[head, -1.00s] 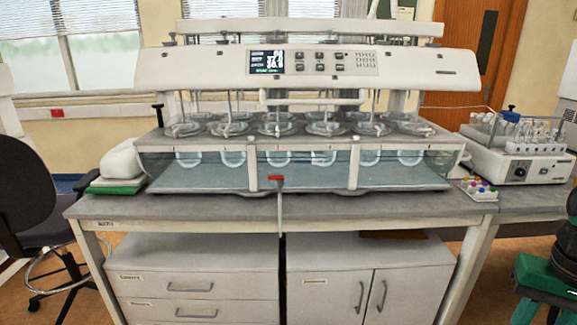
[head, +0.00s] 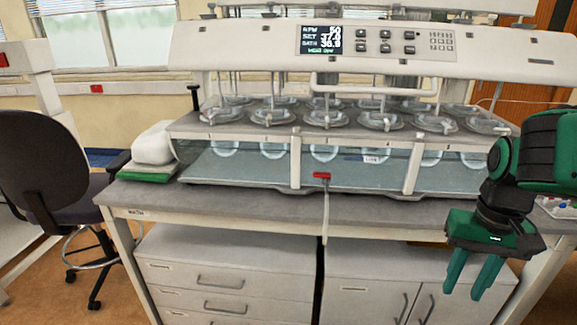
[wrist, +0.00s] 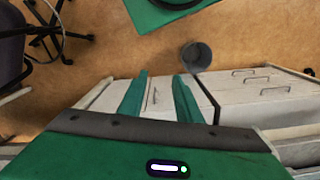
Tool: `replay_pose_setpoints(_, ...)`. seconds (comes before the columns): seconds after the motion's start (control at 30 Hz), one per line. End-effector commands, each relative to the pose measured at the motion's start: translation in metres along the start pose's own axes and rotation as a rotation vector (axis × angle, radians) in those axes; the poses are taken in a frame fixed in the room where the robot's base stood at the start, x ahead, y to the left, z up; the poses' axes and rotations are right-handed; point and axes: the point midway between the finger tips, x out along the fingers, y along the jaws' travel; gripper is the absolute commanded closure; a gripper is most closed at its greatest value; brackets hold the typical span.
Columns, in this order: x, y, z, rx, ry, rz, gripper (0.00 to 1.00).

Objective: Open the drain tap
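The drain tap has a red handle (head: 322,175) at the front of the water bath (head: 350,165), low on its front wall. A pale drain hose (head: 325,215) hangs from it over the bench edge. The red handle lies crosswise in the head view. My gripper (head: 472,278) is at the right, in front of the bench and lower than the tap, with its green fingers pointing down. The fingers are apart with nothing between them. The wrist view also shows the open gripper (wrist: 160,100) above the floor and cabinets; the tap is not in that view.
The bench top (head: 240,200) is clear in front of the bath. White drawers (head: 215,270) and a cupboard (head: 400,290) stand below. A black chair (head: 45,170) is at the left. A grey bin (wrist: 196,56) stands on the floor in the wrist view.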

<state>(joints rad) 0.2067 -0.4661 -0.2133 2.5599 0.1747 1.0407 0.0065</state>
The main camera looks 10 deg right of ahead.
Motion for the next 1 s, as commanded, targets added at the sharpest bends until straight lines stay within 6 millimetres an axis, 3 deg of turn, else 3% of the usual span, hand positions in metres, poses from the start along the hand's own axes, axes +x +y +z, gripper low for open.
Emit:
replay_pose_setpoints(0.33,0.0,0.0,0.0,0.002,0.0,0.0,0.69)
replay_pose_setpoints(0.37,0.0,0.0,0.0,0.001,0.0,0.0,0.66)
replay_pose_setpoints(0.47,-0.007,0.004,0.006,-0.004,0.016,-0.005,0.42)
replay_pose_setpoints(0.57,-0.018,-0.003,-0.012,-0.017,0.038,0.003,0.41)
replay_pose_setpoints(0.67,-0.038,-0.031,-0.048,-0.05,0.081,0.018,0.41)
replay_pose_setpoints(0.77,-0.066,-0.072,-0.095,-0.091,0.147,0.028,0.41)
replay_pose_setpoints(0.9,-0.104,-0.152,-0.151,-0.149,0.246,0.022,0.41)
replay_pose_setpoints(1.0,-0.126,-0.211,-0.176,-0.185,0.308,0.006,0.41)
